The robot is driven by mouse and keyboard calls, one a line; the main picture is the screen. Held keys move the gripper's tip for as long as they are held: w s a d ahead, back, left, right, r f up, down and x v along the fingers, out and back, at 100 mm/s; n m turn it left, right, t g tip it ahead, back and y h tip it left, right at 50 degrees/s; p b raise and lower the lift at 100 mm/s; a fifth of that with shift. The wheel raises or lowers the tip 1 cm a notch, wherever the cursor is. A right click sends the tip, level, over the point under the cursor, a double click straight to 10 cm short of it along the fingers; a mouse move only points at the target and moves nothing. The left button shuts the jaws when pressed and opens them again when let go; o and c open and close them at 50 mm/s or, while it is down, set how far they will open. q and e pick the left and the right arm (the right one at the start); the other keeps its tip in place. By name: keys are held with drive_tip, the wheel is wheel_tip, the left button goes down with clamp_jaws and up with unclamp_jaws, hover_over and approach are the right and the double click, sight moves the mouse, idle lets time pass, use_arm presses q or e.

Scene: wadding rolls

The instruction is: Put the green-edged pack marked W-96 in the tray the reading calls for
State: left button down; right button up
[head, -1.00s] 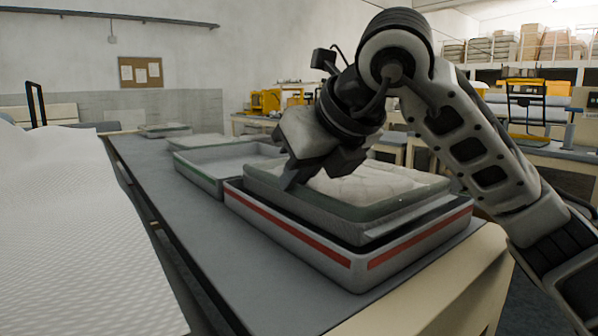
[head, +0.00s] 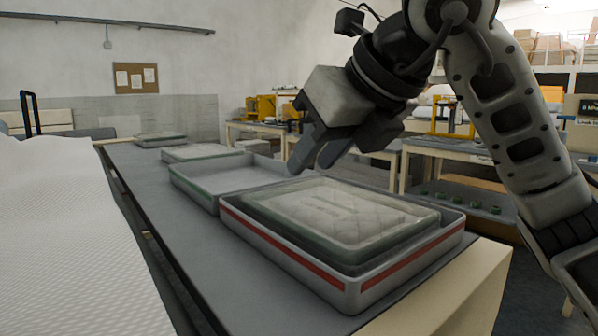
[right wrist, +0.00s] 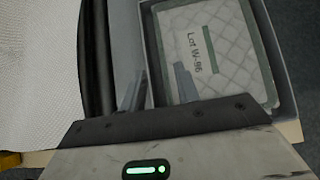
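The green-edged pack (head: 345,215) lies in the red-striped tray (head: 283,258) near the table's end. Its quilted top is pale under a clear cover. In the right wrist view, the pack (right wrist: 222,42) carries a label reading "Lot W-96". My right gripper (head: 314,162) is above the tray's far left part, clear of the pack. Its two fingers (right wrist: 160,88) stand apart with nothing between them. A green-striped tray (head: 191,189) stands just behind the red-striped one and looks empty. My left gripper is out of view. No reading is legible.
Flat items (head: 200,153) lie farther back on the grey table (head: 190,245). A white textured sheet (head: 60,230) covers the surface at left. Benches with yellow equipment (head: 262,108) stand behind. The table strip left of the trays is clear.

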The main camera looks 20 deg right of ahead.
drive_tip(key=v, duration=0.5)
drive_tip(key=shift+s+p, duration=0.1)
drive_tip(key=shift+p, duration=0.2)
